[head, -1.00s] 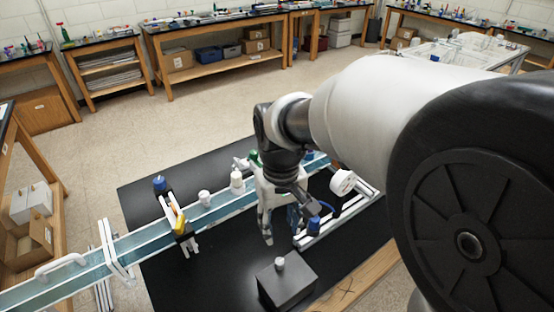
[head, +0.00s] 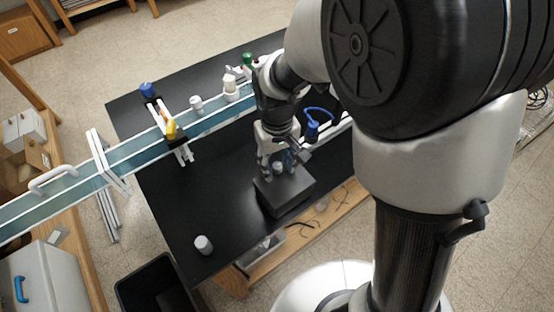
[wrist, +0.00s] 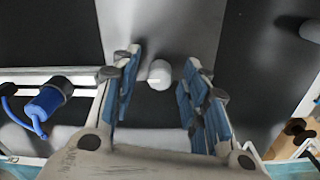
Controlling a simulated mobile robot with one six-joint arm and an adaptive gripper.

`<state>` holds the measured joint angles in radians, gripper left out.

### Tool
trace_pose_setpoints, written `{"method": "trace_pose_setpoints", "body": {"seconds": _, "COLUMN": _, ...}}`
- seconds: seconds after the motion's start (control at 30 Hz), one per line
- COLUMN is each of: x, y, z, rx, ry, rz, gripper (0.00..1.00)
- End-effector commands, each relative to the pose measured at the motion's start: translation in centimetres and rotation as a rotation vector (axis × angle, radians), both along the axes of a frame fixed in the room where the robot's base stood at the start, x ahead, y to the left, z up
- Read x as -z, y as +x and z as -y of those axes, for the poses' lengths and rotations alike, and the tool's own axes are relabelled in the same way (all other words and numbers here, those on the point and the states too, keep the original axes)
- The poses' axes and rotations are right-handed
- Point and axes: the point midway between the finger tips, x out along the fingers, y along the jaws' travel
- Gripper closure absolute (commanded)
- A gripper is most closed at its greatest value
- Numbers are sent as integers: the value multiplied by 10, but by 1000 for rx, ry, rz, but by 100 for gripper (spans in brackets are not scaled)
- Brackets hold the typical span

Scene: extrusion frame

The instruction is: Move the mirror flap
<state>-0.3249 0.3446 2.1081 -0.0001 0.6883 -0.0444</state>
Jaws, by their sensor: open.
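I see no part that I can surely name as the mirror flap. A dark box (head: 284,192) with a small white knob on top stands at the table's front edge. My gripper (head: 276,172) points down over the box, its fingers open. In the wrist view, the white knob (wrist: 160,75) lies between my open fingers (wrist: 163,62), with space on both sides. The smooth grey top of the box (wrist: 165,25) shows behind it. In the head view, my fingers partly hide the knob.
A long blue-green channel (head: 130,155) crosses the black table (head: 190,205), with a yellow-tipped bracket (head: 172,130) over it. White bottles (head: 230,86) stand along it. A blue part with a cable (head: 312,128) is behind my gripper. A white cap (head: 203,244) stands front left.

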Motion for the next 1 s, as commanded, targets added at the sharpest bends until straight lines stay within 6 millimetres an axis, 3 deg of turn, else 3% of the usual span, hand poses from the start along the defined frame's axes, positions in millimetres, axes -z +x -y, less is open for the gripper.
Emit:
{"method": "trace_pose_setpoints", "body": {"seconds": 0.17, "x": 0, "y": 0, "z": 0, "rx": 0, "ry": 0, "rz": 0, "gripper": 60}}
{"method": "trace_pose_setpoints", "body": {"seconds": 0.77, "x": -1, "y": 0, "z": 0, "rx": 0, "ry": 0, "rz": 0, "gripper": 100}}
{"method": "trace_pose_setpoints", "body": {"seconds": 1.0, "x": -1, "y": 0, "z": 0, "rx": 0, "ry": 0, "rz": 0, "gripper": 100}}
